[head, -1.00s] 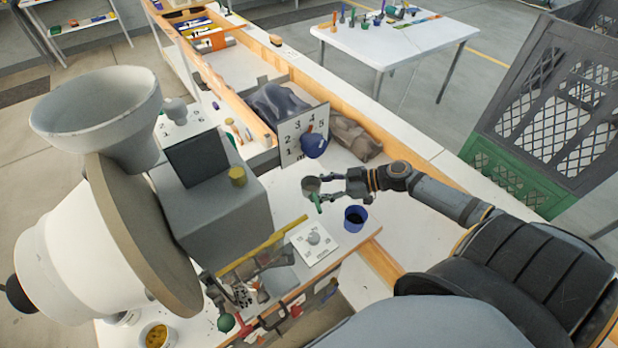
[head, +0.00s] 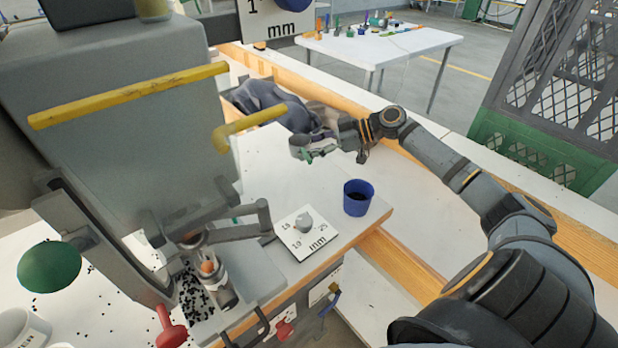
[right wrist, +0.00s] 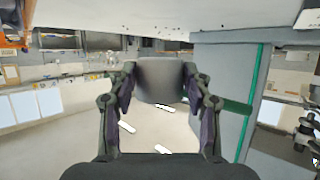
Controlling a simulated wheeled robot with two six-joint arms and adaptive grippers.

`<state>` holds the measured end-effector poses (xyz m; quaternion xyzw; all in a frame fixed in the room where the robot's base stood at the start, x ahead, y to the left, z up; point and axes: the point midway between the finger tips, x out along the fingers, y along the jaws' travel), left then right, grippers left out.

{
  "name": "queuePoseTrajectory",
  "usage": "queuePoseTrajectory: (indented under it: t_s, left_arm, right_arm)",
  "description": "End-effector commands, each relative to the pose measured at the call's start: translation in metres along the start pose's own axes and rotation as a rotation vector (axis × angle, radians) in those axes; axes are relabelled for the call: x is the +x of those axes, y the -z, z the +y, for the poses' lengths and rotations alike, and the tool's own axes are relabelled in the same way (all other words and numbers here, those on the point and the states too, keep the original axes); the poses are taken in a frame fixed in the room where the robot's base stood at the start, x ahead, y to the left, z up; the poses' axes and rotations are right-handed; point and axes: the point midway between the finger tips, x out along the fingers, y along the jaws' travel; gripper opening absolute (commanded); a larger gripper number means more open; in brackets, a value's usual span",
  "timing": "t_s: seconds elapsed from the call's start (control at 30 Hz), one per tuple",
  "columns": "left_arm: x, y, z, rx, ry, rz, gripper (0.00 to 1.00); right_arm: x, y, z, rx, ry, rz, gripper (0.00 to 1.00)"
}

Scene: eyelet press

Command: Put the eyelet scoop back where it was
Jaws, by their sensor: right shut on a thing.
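My right gripper (head: 310,146) is shut on the eyelet scoop (head: 299,153), a small grey cup with a bit of green showing, above the white bench surface at the far side. In the right wrist view the scoop's grey cup (right wrist: 163,80) sits between both fingers of the right gripper (right wrist: 160,90). Whether anything is inside the scoop is hidden. A blue cup (head: 346,201) with dark contents stands upright on the bench, nearer and to the right of the gripper, apart from it. My left gripper is not in view.
The grey press (head: 120,140) with yellow bars fills the left. A white dial plate (head: 297,246) lies left of the blue cup. Dark specks (head: 193,290) are scattered around the press. A dark cloth-like heap (head: 265,105) lies behind the gripper. The bench between press and gripper is clear.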

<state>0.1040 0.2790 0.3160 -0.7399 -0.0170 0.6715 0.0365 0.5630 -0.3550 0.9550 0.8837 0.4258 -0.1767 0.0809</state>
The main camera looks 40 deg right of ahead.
Motion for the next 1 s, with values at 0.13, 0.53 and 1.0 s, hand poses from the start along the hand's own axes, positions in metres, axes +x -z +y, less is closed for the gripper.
queuePoseTrajectory:
  t_s: [0.13, 0.53, 1.0]
  left_arm:
    - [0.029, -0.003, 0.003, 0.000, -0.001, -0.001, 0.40]
    - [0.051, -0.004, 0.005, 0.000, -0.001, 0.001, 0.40]
    - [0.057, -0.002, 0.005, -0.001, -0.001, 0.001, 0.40]
  right_arm:
    - [0.010, -0.018, 0.015, 0.001, -0.001, 0.007, 0.16]
    - [0.022, -0.046, 0.024, 0.003, 0.002, 0.000, 0.16]
    - [0.027, -0.057, 0.025, 0.001, 0.001, 0.000, 0.16]
